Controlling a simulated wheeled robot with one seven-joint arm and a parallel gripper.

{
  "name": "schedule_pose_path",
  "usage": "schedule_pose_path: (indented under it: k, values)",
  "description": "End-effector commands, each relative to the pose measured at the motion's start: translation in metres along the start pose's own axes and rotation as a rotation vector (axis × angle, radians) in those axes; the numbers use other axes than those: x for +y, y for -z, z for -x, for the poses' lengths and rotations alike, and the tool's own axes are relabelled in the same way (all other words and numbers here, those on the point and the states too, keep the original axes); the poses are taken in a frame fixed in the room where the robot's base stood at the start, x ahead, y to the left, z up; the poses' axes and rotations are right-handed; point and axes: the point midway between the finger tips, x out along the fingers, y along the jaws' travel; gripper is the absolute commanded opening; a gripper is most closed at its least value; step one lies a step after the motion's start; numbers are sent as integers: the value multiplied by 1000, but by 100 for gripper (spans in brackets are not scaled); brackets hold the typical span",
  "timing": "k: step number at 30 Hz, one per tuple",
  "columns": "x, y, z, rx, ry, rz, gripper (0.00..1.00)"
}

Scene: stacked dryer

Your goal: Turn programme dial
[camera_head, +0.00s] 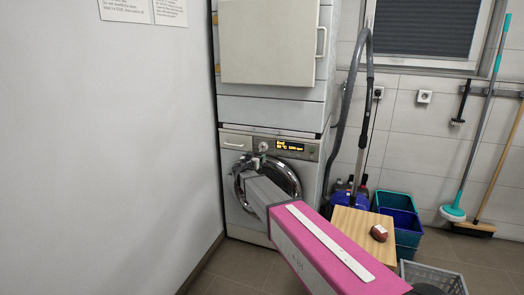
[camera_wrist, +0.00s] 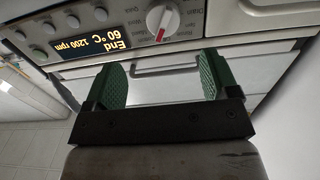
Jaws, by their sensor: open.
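The programme dial (camera_wrist: 162,20) is a round white knob with a red mark. It sits on the machine's control panel, with printed labels around it. In the head view the dial (camera_head: 263,146) shows just above my gripper (camera_head: 257,162), left of the lit display. In the wrist view my gripper (camera_wrist: 162,68) is open, with two green-padded fingers and nothing between them. The dial lies beyond the fingertips, above the gap between them in the picture. It appears apart from both fingers. The display (camera_wrist: 86,42) reads End, 60 °C, 1200 rpm.
The lower machine's round door (camera_head: 290,178) is partly hidden by my arm. A dryer (camera_head: 268,45) is stacked above. A white wall (camera_head: 100,150) stands close at left. A wooden stool (camera_head: 360,228), vacuum hose (camera_head: 350,90) and bins (camera_head: 404,222) stand at right.

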Motion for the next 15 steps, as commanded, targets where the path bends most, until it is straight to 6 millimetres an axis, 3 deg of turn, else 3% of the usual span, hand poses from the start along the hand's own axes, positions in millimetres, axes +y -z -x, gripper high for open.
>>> schedule_pose_path:
  k: [8,15]
  values:
    - [-4,2,-16,7,6,-5,81]
    - [-5,2,-55,7,4,-5,81]
